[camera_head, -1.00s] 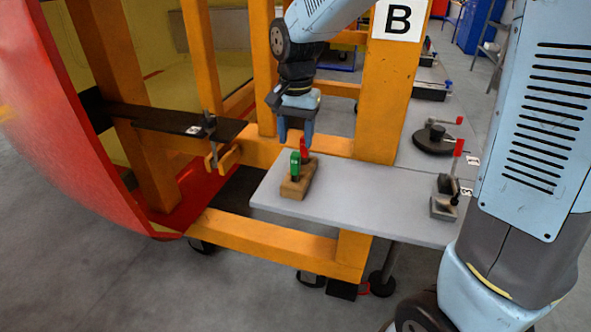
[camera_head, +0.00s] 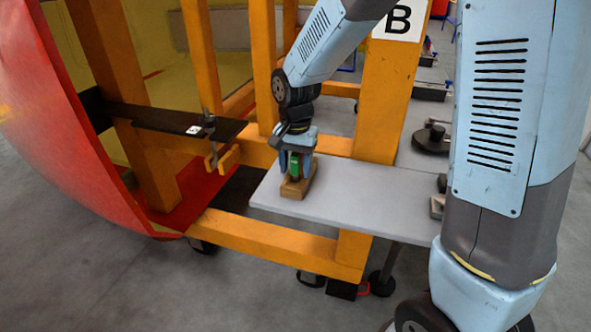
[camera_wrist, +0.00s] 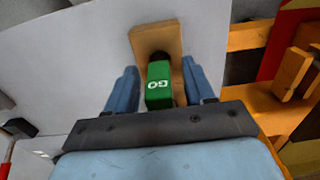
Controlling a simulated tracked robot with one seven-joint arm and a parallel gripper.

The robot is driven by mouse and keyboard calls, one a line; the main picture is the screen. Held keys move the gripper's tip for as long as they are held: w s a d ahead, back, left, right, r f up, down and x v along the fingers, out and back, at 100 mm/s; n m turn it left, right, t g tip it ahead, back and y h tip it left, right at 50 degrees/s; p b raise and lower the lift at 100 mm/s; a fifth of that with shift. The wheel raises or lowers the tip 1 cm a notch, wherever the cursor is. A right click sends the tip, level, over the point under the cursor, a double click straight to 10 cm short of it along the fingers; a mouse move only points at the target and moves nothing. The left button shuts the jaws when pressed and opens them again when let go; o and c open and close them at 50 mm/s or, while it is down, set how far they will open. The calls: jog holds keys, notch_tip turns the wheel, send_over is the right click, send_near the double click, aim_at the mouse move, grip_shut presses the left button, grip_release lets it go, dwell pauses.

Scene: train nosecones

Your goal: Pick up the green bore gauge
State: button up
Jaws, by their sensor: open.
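The green bore gauge (camera_wrist: 159,86), marked "GO", stands in a wooden block (camera_wrist: 150,37) in the wrist view. In the head view the gauge (camera_head: 295,165) shows between my fingers, above the block (camera_head: 297,188). My gripper (camera_wrist: 160,88) is open, with one blue finger on each side of the green gauge. Gaps show between the fingers and the gauge in the wrist view. A red piece seen beside the green gauge earlier is hidden now behind my gripper.
The block sits on a grey table (camera_head: 360,205) with clear surface around it. An orange frame post (camera_head: 385,100) marked "B" stands behind the table. A black shelf (camera_head: 150,117) with a clamp is at left, near the red nosecone (camera_head: 60,130).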

jog(key=shift+c, duration=0.5)
grip_shut()
jog(key=shift+r, duration=0.1)
